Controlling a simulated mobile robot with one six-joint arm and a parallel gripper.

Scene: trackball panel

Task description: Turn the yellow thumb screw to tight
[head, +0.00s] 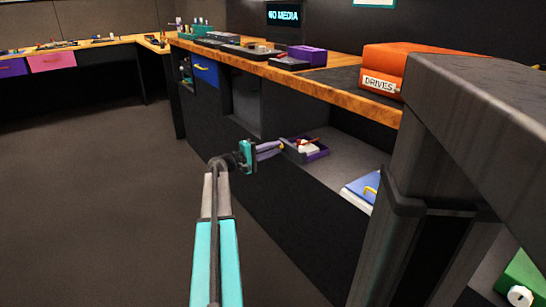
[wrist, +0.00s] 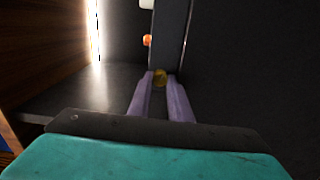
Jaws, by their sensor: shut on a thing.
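The yellow thumb screw (wrist: 160,77) sits between my fingertips in the wrist view, low on a dark grey panel (wrist: 171,40). Only its rounded front shows; the fingers hide its sides, and I cannot tell how far it is turned. In the head view it is a tiny yellow spot (head: 281,146) at the fingertips. My gripper (wrist: 161,82) has purple fingers and is shut on the screw. In the head view my gripper (head: 279,147) reaches into the open bay under the wooden counter from the left.
A purple-edged unit (head: 318,155) with white and red parts lies in the bay, right of my fingertips. An orange knob (wrist: 147,40) is near the screw in the wrist view. A blue item (head: 360,189) with a yellow handle lies farther right. The floor at left is clear.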

